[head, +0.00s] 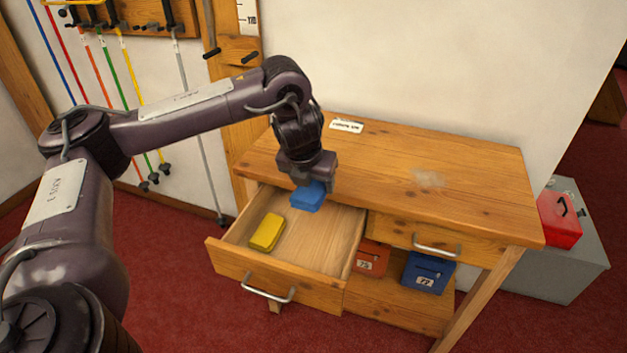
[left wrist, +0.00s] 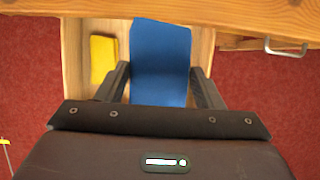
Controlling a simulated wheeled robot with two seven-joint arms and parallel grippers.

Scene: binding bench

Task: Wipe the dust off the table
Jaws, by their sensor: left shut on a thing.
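The wooden table (head: 470,205) stands against the wall, and a pale patch of dust (head: 428,178) lies on its top, right of the middle. My left gripper (head: 307,186) is shut on a blue sponge-like block (head: 309,197). It holds the block above the open left drawer (head: 330,235), near the table's front edge. In the left wrist view the blue block (left wrist: 160,55) sits between both fingers (left wrist: 160,90). A yellow block (head: 267,232) lies in the drawer at its left side, and it also shows in the left wrist view (left wrist: 103,58). My right gripper is not in view.
The right drawer (head: 432,240) is closed. A red box (head: 371,259) and a blue box (head: 428,272) sit on the shelf below. A small label (head: 346,125) lies at the tabletop's back. A red case (head: 559,220) rests on a grey chest (head: 565,265) at right.

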